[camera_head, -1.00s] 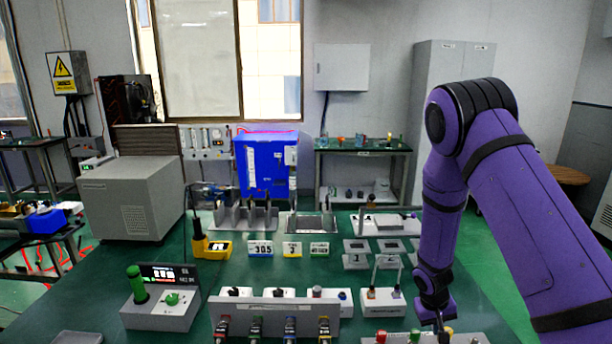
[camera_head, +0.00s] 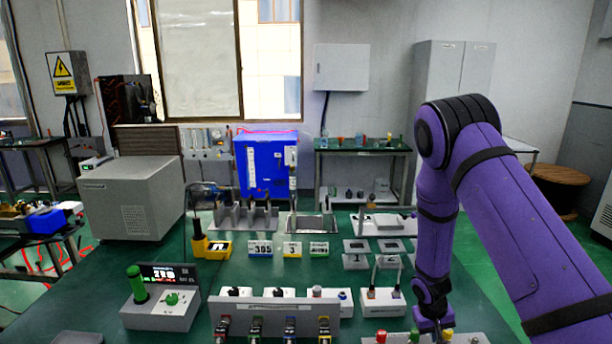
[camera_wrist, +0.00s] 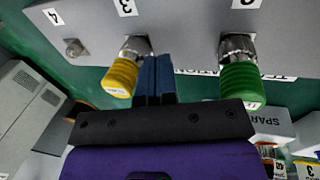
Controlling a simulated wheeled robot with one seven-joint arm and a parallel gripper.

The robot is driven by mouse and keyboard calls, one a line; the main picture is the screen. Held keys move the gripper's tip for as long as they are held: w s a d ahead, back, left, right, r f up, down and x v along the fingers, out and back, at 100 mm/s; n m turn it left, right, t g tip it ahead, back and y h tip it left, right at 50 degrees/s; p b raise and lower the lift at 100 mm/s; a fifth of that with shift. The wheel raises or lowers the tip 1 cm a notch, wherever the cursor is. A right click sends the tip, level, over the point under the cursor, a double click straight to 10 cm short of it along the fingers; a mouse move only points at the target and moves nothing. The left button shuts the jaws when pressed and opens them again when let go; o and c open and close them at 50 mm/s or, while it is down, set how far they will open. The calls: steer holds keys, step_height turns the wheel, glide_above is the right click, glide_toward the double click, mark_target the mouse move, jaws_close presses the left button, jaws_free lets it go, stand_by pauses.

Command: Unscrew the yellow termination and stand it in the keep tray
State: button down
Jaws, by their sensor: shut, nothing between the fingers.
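The yellow termination (camera_wrist: 121,76) is a ribbed yellow cap with a metal collar, on the port marked 3 of a grey panel (camera_wrist: 190,22) in the wrist view. It also shows at the bottom of the head view (camera_head: 448,335). My gripper (camera_wrist: 156,62) has its two dark blue fingers together, with nothing between them. They are beside the yellow termination, on the side toward the green termination (camera_wrist: 239,78); I cannot tell whether they touch it. In the head view, my gripper's tips (camera_head: 438,336) are partly hidden. I cannot tell which thing is the keep tray.
An empty metal port (camera_wrist: 73,47) marked 4 is left of the yellow termination in the wrist view. A red termination (camera_head: 381,337) is on the same panel. A connector rack (camera_head: 272,311) stands to the left.

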steer(key=shift+d, duration=0.15)
steer(key=shift+s, duration=1.1)
stand_by(0.6)
steer(key=shift+s+a, duration=0.15)
steer(key=shift+a, duration=0.2)
steer(key=shift+d+v, duration=0.25)
steer(key=shift+v, duration=0.75)
steer(key=shift+d+v, duration=0.25)
steer(key=shift+v, duration=0.7)
steer(key=shift+d+v, duration=0.2)
steer(key=shift+v, duration=0.8)
steer(key=shift+r, duration=0.2)
